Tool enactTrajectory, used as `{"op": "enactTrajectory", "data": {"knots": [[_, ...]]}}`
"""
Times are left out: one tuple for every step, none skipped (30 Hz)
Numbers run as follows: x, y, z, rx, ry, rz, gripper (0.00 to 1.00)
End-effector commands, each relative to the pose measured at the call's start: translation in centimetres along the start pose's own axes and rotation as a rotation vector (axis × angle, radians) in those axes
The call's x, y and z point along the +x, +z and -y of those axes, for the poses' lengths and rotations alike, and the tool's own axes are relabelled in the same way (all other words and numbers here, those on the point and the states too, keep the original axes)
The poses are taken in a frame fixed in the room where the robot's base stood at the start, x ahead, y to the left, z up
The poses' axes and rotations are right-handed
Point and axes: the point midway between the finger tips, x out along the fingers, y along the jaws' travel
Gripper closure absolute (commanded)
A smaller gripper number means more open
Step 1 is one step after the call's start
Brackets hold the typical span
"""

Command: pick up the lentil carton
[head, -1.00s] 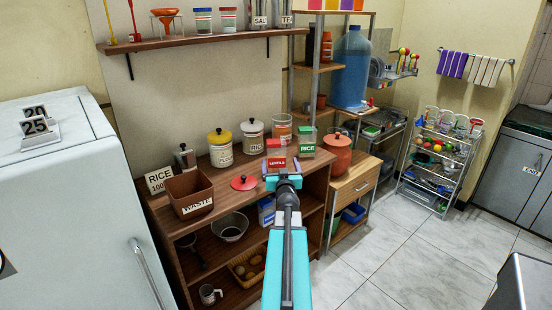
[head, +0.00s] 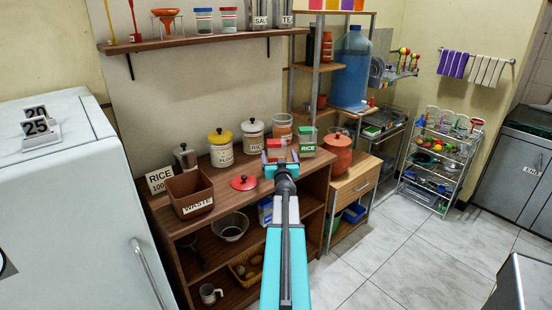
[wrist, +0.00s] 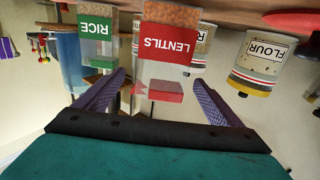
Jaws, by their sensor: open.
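The lentil carton (head: 275,146) stands on the wooden counter (head: 232,196), with its red top part showing above my gripper in the head view. In the wrist view, which is upside down, the lentil carton (wrist: 166,45) shows its red LENTILS label and clear body. My gripper (wrist: 160,82) is open, with one purple finger on each side of the carton in that view. I cannot tell how deep the carton sits between the fingers. In the head view my gripper (head: 281,160) hides the carton's lower part.
The green-labelled rice carton (head: 307,143) stands close beside the lentil carton, also in the wrist view (wrist: 97,38). An orange-red jar (head: 338,152) is to the right. Flour (head: 220,148) and rice canisters (head: 253,136) stand left and behind. A red lid (head: 243,183) lies front left.

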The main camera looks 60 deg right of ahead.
Motion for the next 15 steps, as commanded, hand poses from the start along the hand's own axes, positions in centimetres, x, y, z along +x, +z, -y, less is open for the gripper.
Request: {"op": "enactTrajectory", "data": {"knots": [[0.04, -0.01, 0.0, 0.0, 0.0, 0.0, 0.11], [0.03, -0.01, -0.01, 0.0, 0.0, 0.0, 0.11], [0.01, -0.01, -0.01, 0.0, 0.0, 0.0, 0.11], [0.01, -0.01, -0.02, 0.0, 0.0, 0.0, 0.11], [0.0, -0.02, -0.02, 0.0, 0.0, 0.0, 0.11], [0.0, -0.02, -0.03, 0.0, 0.0, 0.0, 0.11], [0.0, -0.02, -0.04, 0.0, 0.0, 0.0, 0.11], [0.0, -0.02, -0.04, 0.0, 0.0, 0.0, 0.11], [0.02, -0.02, -0.05, 0.0, 0.001, 0.0, 0.11], [0.06, -0.02, -0.05, 0.0, 0.001, 0.0, 0.11], [0.12, -0.03, -0.05, 0.0, 0.001, 0.0, 0.11], [0.24, -0.03, -0.05, 0.0, 0.001, 0.0, 0.11], [0.37, -0.04, -0.04, 0.0, 0.001, 0.0, 0.11], [0.51, -0.06, -0.03, 0.0, 0.001, 0.0, 0.11], [0.75, -0.07, -0.01, 0.0, 0.001, 0.0, 0.11]]}}
